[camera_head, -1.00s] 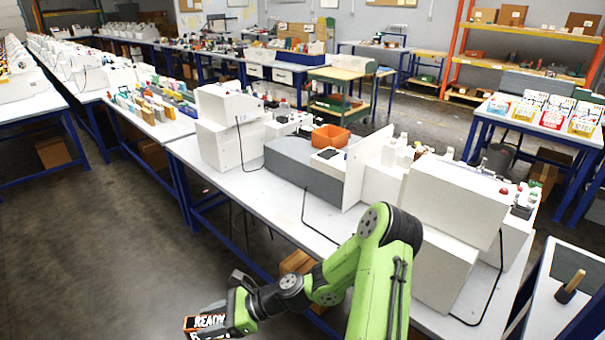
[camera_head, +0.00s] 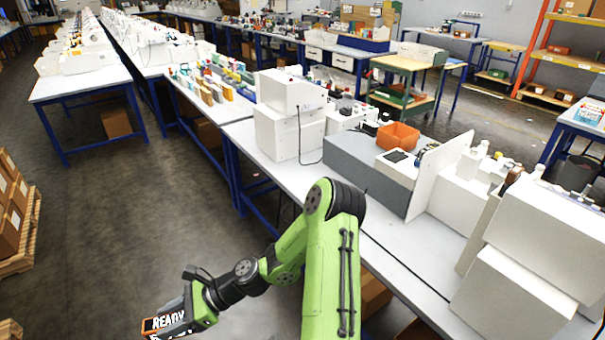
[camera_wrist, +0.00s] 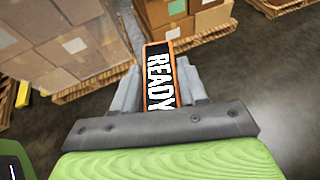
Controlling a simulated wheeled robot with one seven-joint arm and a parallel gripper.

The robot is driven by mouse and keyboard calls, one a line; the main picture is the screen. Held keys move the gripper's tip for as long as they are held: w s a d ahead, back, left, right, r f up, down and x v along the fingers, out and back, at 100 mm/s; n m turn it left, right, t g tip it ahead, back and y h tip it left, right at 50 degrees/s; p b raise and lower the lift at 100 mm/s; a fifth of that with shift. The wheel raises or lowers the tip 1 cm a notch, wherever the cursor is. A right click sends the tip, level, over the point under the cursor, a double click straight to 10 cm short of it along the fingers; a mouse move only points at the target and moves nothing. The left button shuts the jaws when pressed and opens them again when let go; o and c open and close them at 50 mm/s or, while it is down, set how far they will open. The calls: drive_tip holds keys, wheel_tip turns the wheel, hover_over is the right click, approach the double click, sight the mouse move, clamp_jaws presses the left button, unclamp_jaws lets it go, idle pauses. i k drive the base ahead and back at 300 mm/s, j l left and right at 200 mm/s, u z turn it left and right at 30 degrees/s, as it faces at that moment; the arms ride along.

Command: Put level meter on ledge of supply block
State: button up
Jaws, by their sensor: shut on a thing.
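My gripper (camera_head: 185,318) is at the lower left of the head view, out over the floor and well away from the tables. It is shut on a black block with orange edges and white READY lettering (camera_head: 163,323). The wrist view shows the block (camera_wrist: 160,80) between the two fingers (camera_wrist: 160,88). I cannot tell whether this block is the level meter. No supply block can be told for sure; a long grey block (camera_head: 350,160) stands on the near white table, with an orange bin (camera_head: 398,136) by it.
The near white table (camera_head: 400,262) carries white housings (camera_head: 290,135) and loose cables. Pallets of cardboard boxes (camera_head: 12,205) stand at the left and also show in the wrist view (camera_wrist: 60,50). The grey floor (camera_head: 120,220) between pallets and tables is clear.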

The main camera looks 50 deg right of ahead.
sight(348, 146)
drive_tip(key=u, duration=0.55)
drive_tip(key=i+l+u, duration=0.1)
drive_tip(key=u, duration=0.5)
drive_tip(key=l+u, duration=0.1)
drive_tip(key=u, duration=0.45)
drive_tip(key=l+u, duration=0.1)
drive_tip(key=u, duration=0.45)
drive_tip(key=l+u, duration=0.1)
drive_tip(key=u, duration=1.05)
drive_tip(key=k+l+u, duration=0.1)
drive_tip(key=u, duration=1.55)
drive_tip(key=k+u, duration=0.1)
drive_tip(key=u, duration=0.5)
drive_tip(key=j+u, duration=0.1)
drive_tip(key=u, duration=0.45)
drive_tip(key=j+u, duration=0.1)
drive_tip(key=u, duration=0.45)
drive_tip(key=k+j+u, duration=0.1)
drive_tip(key=u, duration=1.05)
drive_tip(key=j+u, duration=0.15)
drive_tip(key=u, duration=1)
drive_tip(key=i, duration=0.05)
